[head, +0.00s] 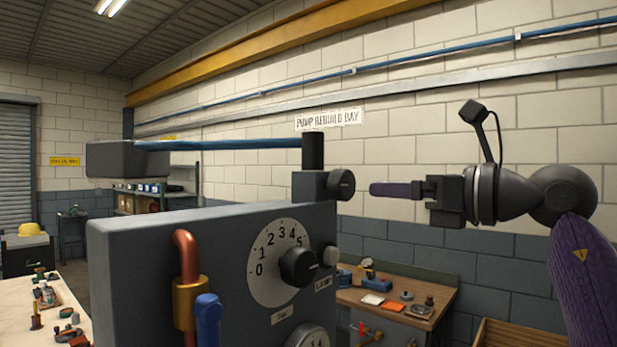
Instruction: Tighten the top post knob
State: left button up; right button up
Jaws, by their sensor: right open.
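The top post knob (341,184) is a black round knob on the right side of a grey block (309,187) on top of the grey casing (140,255). A black post (313,151) rises from that block. My right gripper (374,189) comes in from the right, level with the knob, its purple fingers pointing left at it. In the picture a small gap separates fingertips and knob. The fingers are seen edge-on, one covering the other; the gripper is open and nothing shows between them. My left gripper is not in view.
A blue rod (225,144) runs from the post to a grey block (128,160) at the left. The casing front carries a numbered dial (268,245) with a black knob (298,267), and a copper pipe (187,250). A workbench (440,290) stands behind; a pale table (55,290) is at left.

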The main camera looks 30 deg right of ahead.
aim_at(349, 187)
jog(key=p+x, duration=0.1)
jog(key=x, duration=0.1)
jog(key=p+x, duration=0.1)
jog(key=x, duration=0.1)
jog(key=shift+a+r+p, duration=0.1)
jog(key=shift+r+p, duration=0.25)
jog(key=shift+r, duration=0.05)
jog(key=p+x, duration=0.1)
jog(key=x, duration=0.4)
jog(key=shift+f+p, duration=0.25)
jog(key=shift+p, duration=0.15)
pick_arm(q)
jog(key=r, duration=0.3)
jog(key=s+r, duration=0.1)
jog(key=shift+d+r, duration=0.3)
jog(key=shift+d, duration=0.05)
pick_arm(e)
jog(key=shift+f, duration=0.1)
jog(key=c, duration=1.2)
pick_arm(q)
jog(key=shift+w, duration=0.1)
